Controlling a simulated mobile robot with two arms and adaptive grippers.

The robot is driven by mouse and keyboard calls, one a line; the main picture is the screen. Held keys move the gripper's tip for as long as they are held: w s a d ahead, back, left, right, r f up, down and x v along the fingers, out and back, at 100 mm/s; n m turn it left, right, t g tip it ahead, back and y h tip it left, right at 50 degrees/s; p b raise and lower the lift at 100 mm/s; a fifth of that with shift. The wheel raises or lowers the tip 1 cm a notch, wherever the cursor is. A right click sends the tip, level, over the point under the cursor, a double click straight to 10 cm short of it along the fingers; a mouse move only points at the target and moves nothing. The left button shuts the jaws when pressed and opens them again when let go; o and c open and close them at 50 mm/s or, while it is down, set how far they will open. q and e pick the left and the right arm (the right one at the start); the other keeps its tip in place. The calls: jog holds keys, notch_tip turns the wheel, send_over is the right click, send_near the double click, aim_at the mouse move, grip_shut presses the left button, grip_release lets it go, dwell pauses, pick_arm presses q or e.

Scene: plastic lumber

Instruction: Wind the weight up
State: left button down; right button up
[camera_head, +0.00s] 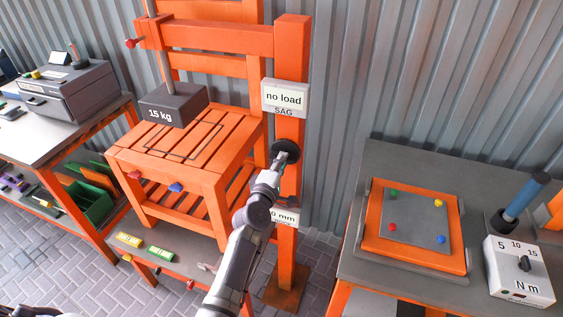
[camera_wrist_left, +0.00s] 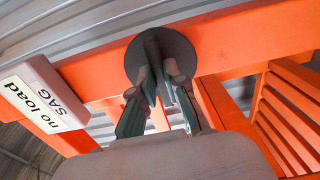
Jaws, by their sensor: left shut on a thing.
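The grey weight (camera_head: 173,104), marked "15 kg", is on a thin upright rod above the orange slatted bench (camera_head: 150,157). A dark rectangular outline shows on the slats just below and right of it; I cannot tell whether the weight touches them. A dark round winder knob (camera_head: 285,152) with a raised grip bar is on the orange post (camera_head: 291,60). My left gripper (camera_head: 279,165) reaches it from below. In the left wrist view, its fingers (camera_wrist_left: 160,95) are on either side of the grip bar of the knob (camera_wrist_left: 146,50), shut on it. My right gripper is not in view.
A sign (camera_head: 285,98) on the post reads "no load" and "SAG"; a lower "mm" sign (camera_head: 284,214) is partly hidden by my arm. A grey table (camera_head: 375,160) at right holds an orange-framed plate (camera_head: 415,222) and a torque box (camera_head: 518,272). A workbench (camera_head: 50,140) stands left.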

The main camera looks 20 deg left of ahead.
pick_arm(q)
jog(key=c, duration=1.2)
grip_release()
jog(key=s, duration=1.2)
jog(key=shift+a, duration=0.15)
jog(key=shift+f, duration=0.1)
